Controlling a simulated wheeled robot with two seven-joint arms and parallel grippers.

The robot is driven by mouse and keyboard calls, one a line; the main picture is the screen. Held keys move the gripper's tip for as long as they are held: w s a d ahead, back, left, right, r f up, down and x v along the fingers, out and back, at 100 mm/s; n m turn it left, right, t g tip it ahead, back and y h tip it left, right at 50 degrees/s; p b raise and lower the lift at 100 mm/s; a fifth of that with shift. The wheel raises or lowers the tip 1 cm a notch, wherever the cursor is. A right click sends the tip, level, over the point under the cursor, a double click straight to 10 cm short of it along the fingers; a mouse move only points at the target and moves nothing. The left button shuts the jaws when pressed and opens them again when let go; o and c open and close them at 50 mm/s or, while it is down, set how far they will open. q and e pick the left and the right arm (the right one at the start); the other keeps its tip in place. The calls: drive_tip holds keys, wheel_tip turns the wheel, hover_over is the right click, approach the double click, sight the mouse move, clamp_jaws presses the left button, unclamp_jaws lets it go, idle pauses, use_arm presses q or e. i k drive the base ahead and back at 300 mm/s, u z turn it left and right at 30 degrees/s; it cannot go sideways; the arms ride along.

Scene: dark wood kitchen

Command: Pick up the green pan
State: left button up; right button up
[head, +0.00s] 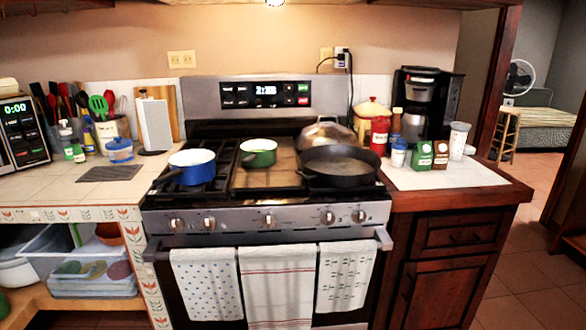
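The green pan (258,153) is a small pot with a green outside and a pale inside. It sits upright at the middle of the stove top (265,180), between a blue pot on the left and a black skillet on the right. A short handle seems to point to its lower left. Neither of my grippers shows in the head view.
The blue pot (192,166) and black skillet (339,166) flank the pan closely. A domed metal lid (326,134) sits behind the skillet. Towels (277,285) hang on the oven handle. Counters on both sides hold bottles, a coffee maker (421,102) and utensils.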

sight(259, 153)
drive_tip(key=z, duration=0.35)
drive_tip(key=k, duration=0.75)
drive_tip(key=u, duration=0.7)
drive_tip(key=i, duration=1.4)
drive_tip(key=z, duration=0.55)
